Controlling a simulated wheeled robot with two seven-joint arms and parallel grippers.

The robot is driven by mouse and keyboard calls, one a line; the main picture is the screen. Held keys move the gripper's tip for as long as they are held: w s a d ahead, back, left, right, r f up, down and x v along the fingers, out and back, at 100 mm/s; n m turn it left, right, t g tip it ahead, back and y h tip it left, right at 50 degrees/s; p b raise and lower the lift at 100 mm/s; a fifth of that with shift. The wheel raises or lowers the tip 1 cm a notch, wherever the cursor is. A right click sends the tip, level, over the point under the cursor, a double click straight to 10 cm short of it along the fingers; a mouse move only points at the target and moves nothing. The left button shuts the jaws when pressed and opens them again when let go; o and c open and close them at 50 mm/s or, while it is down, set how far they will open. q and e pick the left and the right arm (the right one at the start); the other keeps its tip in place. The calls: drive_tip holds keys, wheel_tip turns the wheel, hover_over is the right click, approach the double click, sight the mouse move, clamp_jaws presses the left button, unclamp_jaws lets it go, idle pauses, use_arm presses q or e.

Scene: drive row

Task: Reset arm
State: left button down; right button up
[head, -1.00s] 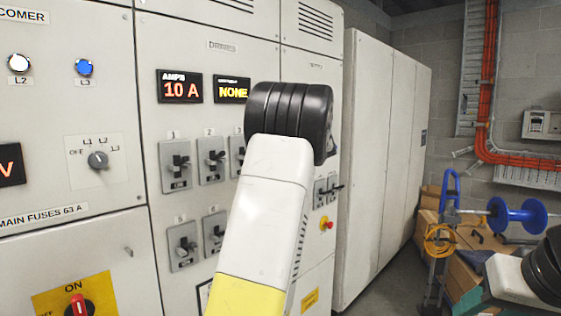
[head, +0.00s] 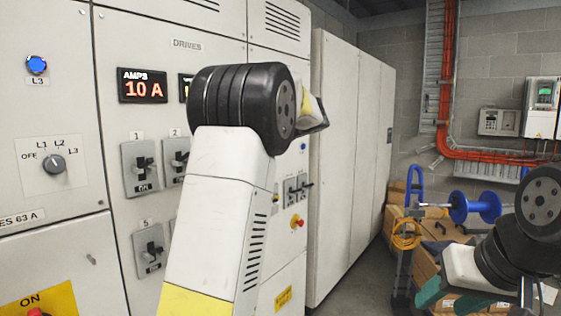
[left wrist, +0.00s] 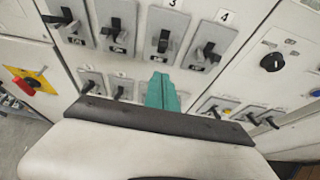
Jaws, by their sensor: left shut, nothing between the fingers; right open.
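The grey drive panel (head: 108,75) has numbered black lever switches. Switch 1 (head: 141,168) is labelled ON, with switch 2 (head: 176,160) beside it; my left arm covers those further right. In the left wrist view my left gripper (left wrist: 162,92) shows shut teal fingers, empty, in front of the panel below switch 3 (left wrist: 163,38). Switch 4 (left wrist: 208,45) is to its right, and a lower row of switches lies around the fingertips. I cannot tell whether they touch. The left gripper is hidden in the head view. My right gripper (head: 466,296) is open and low at the right.
The amps display (head: 142,86) reads 10 A. A red knob on a yellow plate (head: 40,302) is at lower left. Tall plain cabinets (head: 345,160) stand beyond the panel. A blue trolley with a reel (head: 474,207) and cardboard boxes (head: 398,226) stand near my right arm.

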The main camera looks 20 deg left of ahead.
use_arm(q)
drive_tip(key=s+d+f+n+h, duration=0.3)
drive_tip(key=s+f+n+h, duration=0.6)
drive_tip(key=s, duration=0.5)
drive_tip(key=s+d+f+n+h, duration=0.2)
drive_tip(key=s+d+f+n, duration=0.2)
drive_tip(key=s, duration=0.5)
drive_tip(key=s+d+f+n+t+h, duration=0.1)
drive_tip(key=s+d+f+n+h, duration=0.2)
drive_tip(key=s+d+n, duration=0.5)
drive_tip(key=s+d+f, duration=0.1)
drive_tip(key=s+d, duration=0.1)
drive_tip(key=shift+s+d+n, duration=0.2)
drive_tip(key=shift+d+n, duration=0.1)
